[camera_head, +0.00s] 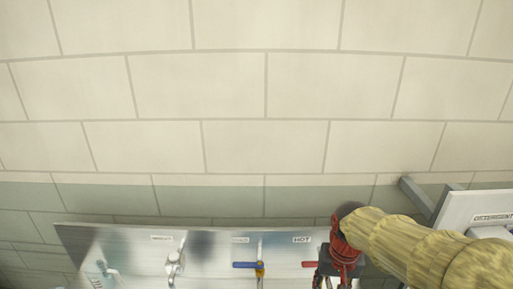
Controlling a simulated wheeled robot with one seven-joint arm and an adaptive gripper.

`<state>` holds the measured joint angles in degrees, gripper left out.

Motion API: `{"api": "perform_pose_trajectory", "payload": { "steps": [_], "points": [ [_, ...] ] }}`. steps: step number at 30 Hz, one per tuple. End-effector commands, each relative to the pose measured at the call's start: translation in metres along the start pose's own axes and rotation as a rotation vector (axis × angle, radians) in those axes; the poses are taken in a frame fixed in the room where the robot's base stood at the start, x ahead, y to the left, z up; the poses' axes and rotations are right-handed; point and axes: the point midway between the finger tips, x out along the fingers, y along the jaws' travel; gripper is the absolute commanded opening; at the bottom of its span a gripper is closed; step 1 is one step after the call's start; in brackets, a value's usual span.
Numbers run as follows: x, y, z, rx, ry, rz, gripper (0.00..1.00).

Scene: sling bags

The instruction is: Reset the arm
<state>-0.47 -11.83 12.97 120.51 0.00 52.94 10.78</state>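My arm (415,248), in a ribbed yellowish cover, reaches in from the lower right corner. My gripper (338,277), red and dark, hangs downward at its end near the bottom edge of the view. It is in front of the right part of a metal panel, just right of a red handle (309,264) below the label HOT. I cannot tell whether it touches the handle. The fingertips are small and partly cut off by the frame, so their opening is unclear.
The metal panel (210,250) stands against a tiled wall (200,85). It carries a blue handle (245,265) and a silver fitting (174,264). A white box labelled DETERGENT (470,207) with a grey bracket (416,195) is close to my arm. The area above is clear.

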Motion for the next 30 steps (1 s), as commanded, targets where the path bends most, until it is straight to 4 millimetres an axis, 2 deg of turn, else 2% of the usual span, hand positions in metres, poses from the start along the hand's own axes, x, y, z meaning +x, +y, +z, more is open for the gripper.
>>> {"api": "perform_pose_trajectory", "payload": {
  "steps": [1, 6, 13, 17, 30],
  "points": [
    [0.009, 0.004, 0.018, -0.044, 0.029, -0.005, 0.36],
    [0.019, 0.014, 0.068, -0.164, 0.122, -0.012, 0.36],
    [0.044, 0.025, 0.122, -0.184, 0.266, -0.023, 0.36],
    [0.047, 0.028, 0.134, -0.181, 0.349, -0.031, 0.36],
    [0.046, 0.028, 0.135, -0.178, 0.397, -0.035, 0.36]
  ]
}}
